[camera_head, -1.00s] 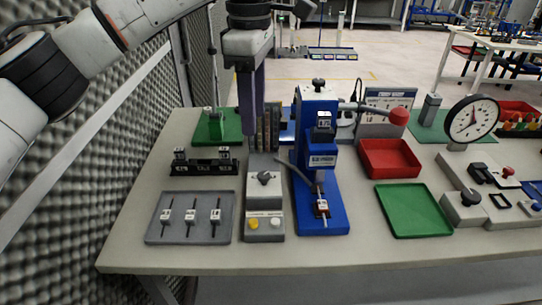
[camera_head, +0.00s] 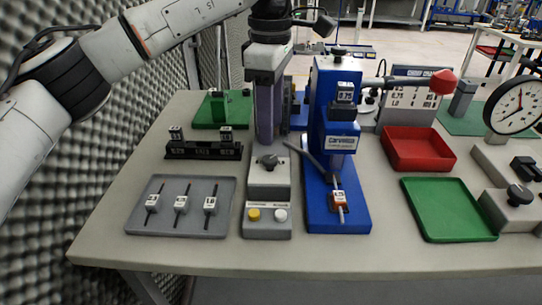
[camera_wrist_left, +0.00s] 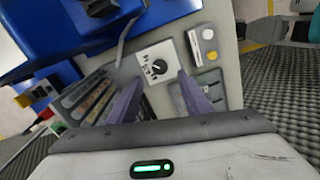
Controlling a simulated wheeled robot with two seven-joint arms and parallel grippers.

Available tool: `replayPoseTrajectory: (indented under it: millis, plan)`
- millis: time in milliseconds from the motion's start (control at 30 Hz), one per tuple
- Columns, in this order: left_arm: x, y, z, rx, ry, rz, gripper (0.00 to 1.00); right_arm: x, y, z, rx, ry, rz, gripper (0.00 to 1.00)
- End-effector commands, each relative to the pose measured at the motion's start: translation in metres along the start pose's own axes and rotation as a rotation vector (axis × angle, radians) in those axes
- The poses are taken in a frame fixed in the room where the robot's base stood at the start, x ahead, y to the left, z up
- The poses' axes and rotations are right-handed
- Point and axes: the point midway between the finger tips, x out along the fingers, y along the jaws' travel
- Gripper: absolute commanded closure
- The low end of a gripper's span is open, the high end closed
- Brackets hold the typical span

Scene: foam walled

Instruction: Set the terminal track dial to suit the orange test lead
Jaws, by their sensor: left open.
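The terminal track dial is a black knob (camera_head: 267,162) on top of a grey box (camera_head: 268,185). In the left wrist view, the knob (camera_wrist_left: 159,66) sits on a white marked plate, beyond and between my fingertips. My left gripper (camera_head: 269,140) points down above the dial, fingers open and empty; it also shows in the left wrist view (camera_wrist_left: 159,80). A lead with an orange-red part (camera_head: 338,197) lies in the blue press (camera_head: 337,140). Several other leads lie on the grey tray (camera_head: 165,222). My right gripper is out of view.
A yellow button (camera_head: 254,214) and a white button (camera_head: 281,215) sit on the box front. A black rack (camera_head: 203,150) and a green stand (camera_head: 220,108) are left of the dial. Red (camera_head: 418,150) and green (camera_head: 449,209) trays lie right of the press.

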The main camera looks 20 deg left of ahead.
Motion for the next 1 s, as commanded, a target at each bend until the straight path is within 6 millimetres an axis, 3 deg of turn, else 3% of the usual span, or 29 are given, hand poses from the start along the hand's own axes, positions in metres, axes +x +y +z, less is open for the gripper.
replayPoseTrajectory:
  millis: [200,400,800,867,1000]
  plan:
    - [0.043,-0.001,-0.001,0.001,0.0,-0.003,0.55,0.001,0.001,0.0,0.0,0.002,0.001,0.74]
    - [0.07,-0.001,-0.001,-0.001,0.0,-0.003,0.55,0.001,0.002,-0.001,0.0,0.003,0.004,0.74]
    - [0.08,0.0,0.0,0.0,-0.001,0.0,0.55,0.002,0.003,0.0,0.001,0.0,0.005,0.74]
    - [0.08,0.0,0.0,0.0,-0.001,0.0,0.62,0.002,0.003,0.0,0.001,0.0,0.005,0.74]
    - [0.079,0.0,0.0,0.0,-0.001,0.0,0.86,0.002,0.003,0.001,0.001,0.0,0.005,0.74]
